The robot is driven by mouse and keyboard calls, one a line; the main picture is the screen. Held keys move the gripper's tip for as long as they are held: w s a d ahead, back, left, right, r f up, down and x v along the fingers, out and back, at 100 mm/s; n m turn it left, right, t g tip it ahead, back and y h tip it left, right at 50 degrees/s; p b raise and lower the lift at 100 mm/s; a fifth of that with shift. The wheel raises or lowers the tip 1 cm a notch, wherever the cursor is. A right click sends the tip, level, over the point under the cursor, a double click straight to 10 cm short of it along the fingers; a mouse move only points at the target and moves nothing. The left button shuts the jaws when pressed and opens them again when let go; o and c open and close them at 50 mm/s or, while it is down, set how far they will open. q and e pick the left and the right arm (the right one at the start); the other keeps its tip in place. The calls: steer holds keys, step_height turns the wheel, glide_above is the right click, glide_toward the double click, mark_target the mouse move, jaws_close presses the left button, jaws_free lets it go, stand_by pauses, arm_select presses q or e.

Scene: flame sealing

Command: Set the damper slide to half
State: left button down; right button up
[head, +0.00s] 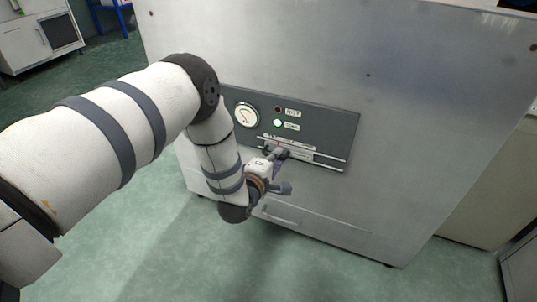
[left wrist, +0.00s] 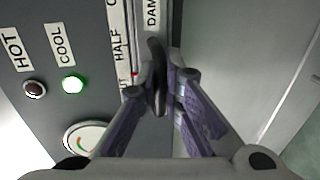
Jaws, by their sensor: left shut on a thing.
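The damper slide is a dark knob (left wrist: 157,62) on a pale horizontal rail, low on a dark grey panel (head: 337,125). My left gripper (head: 277,153) is at the slide in the head view, left of the rail's middle. In the left wrist view its purple fingers (left wrist: 164,84) are closed on the knob from both sides. A HALF label (left wrist: 117,45) stands on the scale beside the knob. A small red mark shows just past the label's H end. The fingers hide part of the scale. My right gripper is not in view.
The panel is on a large metal cabinet (head: 400,80). It bears a round gauge (head: 246,116), a dark HOT lamp (head: 278,109) and a lit green COOL lamp (head: 277,123). A drawer front (head: 325,232) lies below. Green floor is clear in front.

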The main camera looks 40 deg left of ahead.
arm_select(q)
steer(key=d, duration=0.3)
steer(key=shift+w, duration=0.35)
steer(key=c, duration=2)
jaws_free()
steer(key=shift+a, duration=0.1)
steer(key=v, duration=1.2)
